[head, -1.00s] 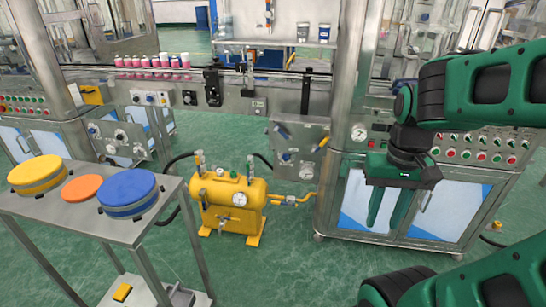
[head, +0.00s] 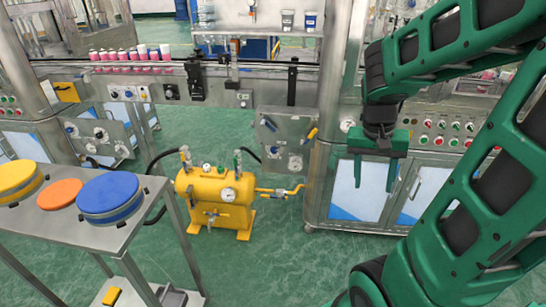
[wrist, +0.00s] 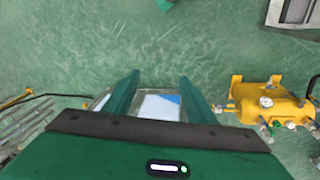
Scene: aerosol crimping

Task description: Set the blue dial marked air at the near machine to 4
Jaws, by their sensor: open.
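A grey metal panel (head: 284,158) hangs below the conveyor, left of the cabinet machine. It carries a small blue handle or dial (head: 268,123) at upper left, a yellow handle (head: 312,133) at right, and a round dial (head: 295,163) low down. Their markings and settings are too small to read, so I cannot tell which is marked air. My gripper (head: 375,178) is open and empty, fingers pointing down, right of the panel and in front of the cabinet machine. In the wrist view my gripper (wrist: 160,84) is open over the floor; the panel cannot be made out there.
A yellow tank (head: 212,190) with gauge and valves stands on the floor, also in the wrist view (wrist: 262,103). A metal table (head: 110,240) with yellow, orange and blue discs stands at left. Another panel with knobs (head: 100,137) is farther left. Green floor lies open before the cabinet.

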